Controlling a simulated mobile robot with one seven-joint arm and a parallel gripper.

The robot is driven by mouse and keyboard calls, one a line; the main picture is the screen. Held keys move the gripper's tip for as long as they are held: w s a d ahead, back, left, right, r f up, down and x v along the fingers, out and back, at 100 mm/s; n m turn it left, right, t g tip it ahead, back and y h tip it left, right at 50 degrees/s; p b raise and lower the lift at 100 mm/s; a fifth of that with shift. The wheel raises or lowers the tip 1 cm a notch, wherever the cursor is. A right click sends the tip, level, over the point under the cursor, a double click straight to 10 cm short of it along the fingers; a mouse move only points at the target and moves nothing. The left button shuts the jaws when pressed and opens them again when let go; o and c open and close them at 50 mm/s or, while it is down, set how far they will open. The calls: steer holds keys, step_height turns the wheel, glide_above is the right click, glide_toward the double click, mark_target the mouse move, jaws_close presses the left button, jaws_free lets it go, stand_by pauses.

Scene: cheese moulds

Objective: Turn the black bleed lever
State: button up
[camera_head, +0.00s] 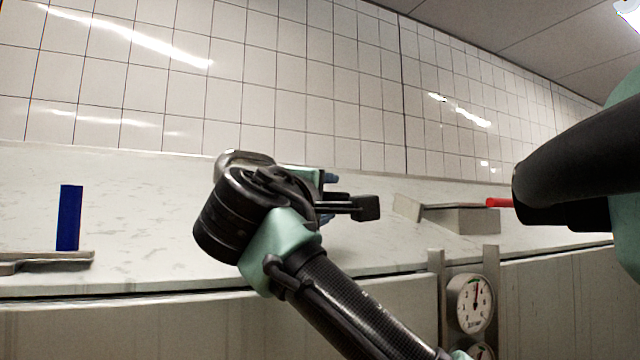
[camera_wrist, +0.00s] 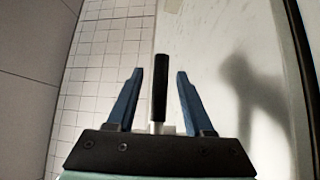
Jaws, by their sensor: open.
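The black bleed lever (camera_wrist: 160,88) shows in the wrist view as a slim black grip on a pale metal stem. It lies in the picture between the two blue fingers of my gripper (camera_wrist: 160,73), with a gap on each side. The fingers are open and hold nothing. How far they are from the lever in depth I cannot tell. In the head view my gripper (camera_head: 328,198) is over the pale bench, mostly behind my own wrist, with bits of blue finger showing. The black lever cannot be made out there.
A blue upright handle (camera_head: 69,217) stands on a metal plate (camera_head: 60,257) at the left of the pale bench (camera_head: 150,200). A red-tipped lever (camera_head: 499,202) is over a grey block (camera_head: 465,219) at the right. Round gauges (camera_head: 470,303) sit on the front. A tiled wall (camera_head: 300,85) is behind.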

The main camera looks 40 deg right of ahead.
steer(key=shift+w+d+f, duration=0.1)
steer(key=shift+w+d, duration=0.05)
steer(key=shift+d, duration=0.05)
steer(key=shift+a, duration=0.15)
steer(key=shift+c, duration=0.6)
jaws_close()
stand_by(0.6)
